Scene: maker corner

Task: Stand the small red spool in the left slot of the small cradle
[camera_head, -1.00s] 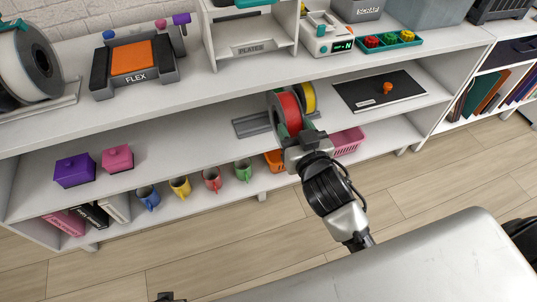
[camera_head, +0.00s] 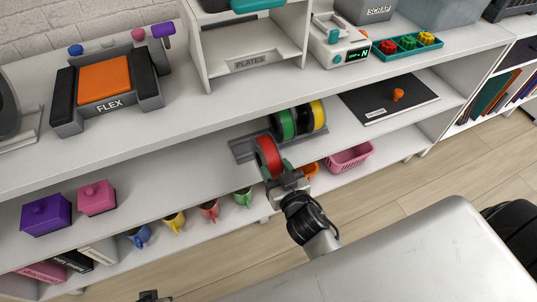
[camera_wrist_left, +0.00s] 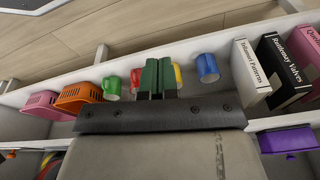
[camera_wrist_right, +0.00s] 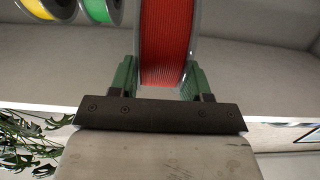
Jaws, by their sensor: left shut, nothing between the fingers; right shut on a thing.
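The small red spool (camera_head: 267,157) is held upright in my right gripper (camera_head: 277,180), which is shut on it. In the right wrist view the red winding (camera_wrist_right: 166,45) sits between the green fingers (camera_wrist_right: 166,80). The grey cradle (camera_head: 241,149) lies on the middle shelf behind the red spool. Its left part shows bare; a green spool (camera_head: 284,123) and a yellow spool (camera_head: 318,113) stand in it further right. The red spool hides part of the cradle's front. My left gripper (camera_wrist_left: 157,80) is shut and empty, away from the cradle.
The upper shelf (camera_head: 180,128) overhangs behind the cradle. A black board with an orange knob (camera_head: 398,94) lies right of it. Pink (camera_head: 349,157) and orange baskets and several mugs (camera_head: 209,211) stand below.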

